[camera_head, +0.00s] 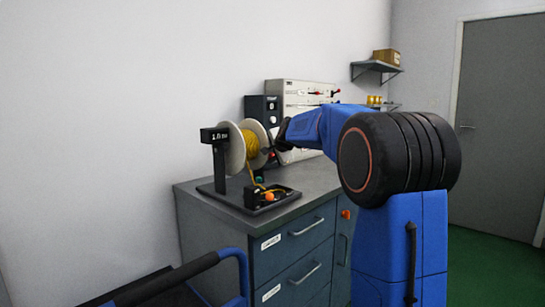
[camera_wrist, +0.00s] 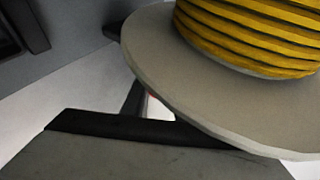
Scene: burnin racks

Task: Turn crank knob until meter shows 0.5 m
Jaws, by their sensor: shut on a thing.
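A pale spool (camera_head: 235,150) wound with yellow cord (camera_head: 250,143) stands on a black stand on the counter. The dark meter box (camera_head: 214,134) sits at its left, with small white digits that look like 1.0 m but are too small to be sure. My gripper (camera_head: 274,143) is at the spool's right side, shut at the crank knob, which it hides. In the wrist view, the spool flange (camera_wrist: 165,65) and yellow cord (camera_wrist: 250,35) fill the upper right. The fingertips cannot be made out clearly there.
The stand's black tray (camera_head: 285,203) holds a small black part with an orange knob (camera_head: 269,197). The grey counter (camera_head: 315,180) has drawers below. A panelled instrument (camera_head: 300,95) and a black box (camera_head: 255,107) stand behind. A blue-and-black rail (camera_head: 170,285) is in front.

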